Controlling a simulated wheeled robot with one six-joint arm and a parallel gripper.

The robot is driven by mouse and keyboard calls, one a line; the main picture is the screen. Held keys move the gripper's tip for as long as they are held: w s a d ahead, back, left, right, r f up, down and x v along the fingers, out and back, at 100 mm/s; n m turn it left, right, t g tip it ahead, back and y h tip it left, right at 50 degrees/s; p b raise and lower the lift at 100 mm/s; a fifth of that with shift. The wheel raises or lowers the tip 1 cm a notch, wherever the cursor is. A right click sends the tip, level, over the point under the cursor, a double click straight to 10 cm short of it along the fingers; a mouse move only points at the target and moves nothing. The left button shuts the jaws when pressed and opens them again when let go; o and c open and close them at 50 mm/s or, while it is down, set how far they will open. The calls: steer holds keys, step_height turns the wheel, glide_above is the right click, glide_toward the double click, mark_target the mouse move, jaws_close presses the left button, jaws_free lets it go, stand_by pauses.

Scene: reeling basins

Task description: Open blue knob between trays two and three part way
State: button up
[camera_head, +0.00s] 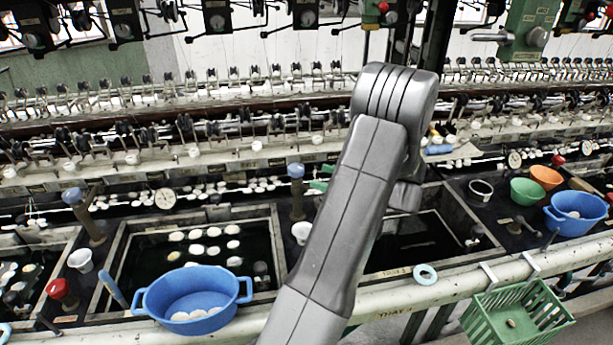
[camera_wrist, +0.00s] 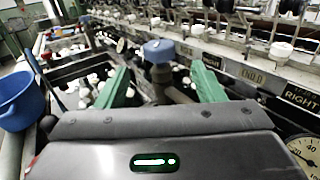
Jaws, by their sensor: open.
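A blue knob (camera_head: 296,171) stands upright on a brown post between the middle tray (camera_head: 122,262) and the tray to its right (camera_head: 484,243), which my arm partly hides. My gripper (camera_head: 321,179) is mostly behind my arm in the head view; only bits of its green fingers show, just right of the knob. In the wrist view my gripper (camera_wrist: 160,70) is open, with its two green fingers on either side of the blue knob (camera_wrist: 158,50). The knob appears between the fingertips or slightly beyond, with gaps on both sides. Nothing is held.
Another blue knob (camera_head: 72,196) and a red knob (camera_head: 57,287) stand at the left. A blue basin (camera_head: 193,298) sits at the middle tray's front edge. A white cup (camera_head: 302,231) is near the post. Reeling machinery and a dial gauge (camera_wrist: 306,152) lie close by.

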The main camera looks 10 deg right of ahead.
steer(key=shift+v, duration=1.65)
